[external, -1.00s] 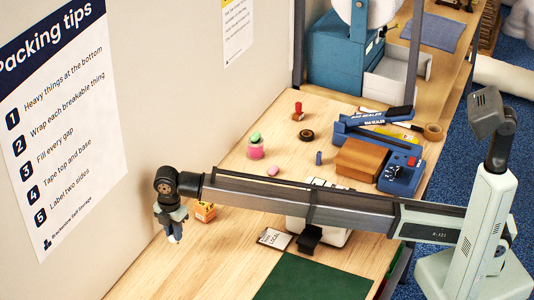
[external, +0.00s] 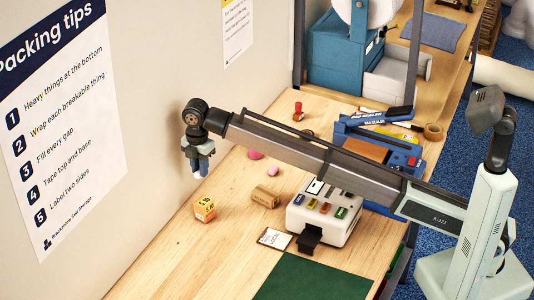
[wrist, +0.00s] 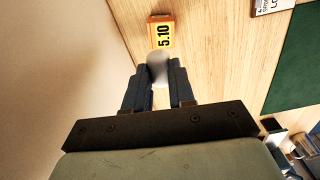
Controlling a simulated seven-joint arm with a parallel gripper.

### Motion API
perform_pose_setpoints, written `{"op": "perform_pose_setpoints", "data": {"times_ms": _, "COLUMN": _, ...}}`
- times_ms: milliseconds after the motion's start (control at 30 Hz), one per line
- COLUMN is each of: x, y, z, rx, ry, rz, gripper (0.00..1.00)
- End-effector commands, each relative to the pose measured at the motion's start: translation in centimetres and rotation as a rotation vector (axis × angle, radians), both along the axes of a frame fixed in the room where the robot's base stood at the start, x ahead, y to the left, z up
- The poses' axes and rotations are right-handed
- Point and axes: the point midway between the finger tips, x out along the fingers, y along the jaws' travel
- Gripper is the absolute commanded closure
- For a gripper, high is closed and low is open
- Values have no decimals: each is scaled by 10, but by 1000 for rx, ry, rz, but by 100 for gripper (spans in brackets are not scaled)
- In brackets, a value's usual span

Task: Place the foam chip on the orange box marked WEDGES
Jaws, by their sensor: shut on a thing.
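My gripper (external: 200,171) hangs above the far left part of the table, near the wall. In the wrist view my gripper (wrist: 158,82) is shut on a pale grey-white rounded piece, the foam chip (wrist: 157,66), which sticks out past the fingertips. The small orange box (external: 204,208) stands on the wood below my gripper, apart from it. It also shows beyond the chip in the wrist view, an orange box (wrist: 153,32) with a yellow label reading 5.10. I cannot read the word WEDGES on it.
A tan cork-like cylinder (external: 266,196), a white device with coloured keys (external: 322,214) and a card (external: 274,238) lie right of the box. Pink pieces (external: 272,170) lie farther back. A green mat (external: 315,280) is in front. The wood left of the box is clear.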

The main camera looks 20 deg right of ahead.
Motion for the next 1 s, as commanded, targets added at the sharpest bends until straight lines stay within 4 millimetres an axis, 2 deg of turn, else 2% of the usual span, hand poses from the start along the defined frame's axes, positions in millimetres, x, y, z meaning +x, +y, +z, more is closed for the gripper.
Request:
{"op": "perform_pose_setpoints", "data": {"times_ms": 267, "x": -2, "y": -4, "z": -7, "rx": -1, "ry": 1, "rz": 87, "gripper": 100}}
{"op": "perform_pose_setpoints", "data": {"times_ms": 600, "x": -2, "y": -4, "z": -56, "rx": -1, "ry": 1, "rz": 89, "gripper": 100}}
{"op": "perform_pose_setpoints", "data": {"times_ms": 833, "x": -2, "y": -3, "z": -73, "rx": -1, "ry": 1, "rz": 88, "gripper": 100}}
{"op": "perform_pose_setpoints", "data": {"times_ms": 1000, "x": -2, "y": -4, "z": -94, "rx": -1, "ry": 1, "rz": 88, "gripper": 100}}
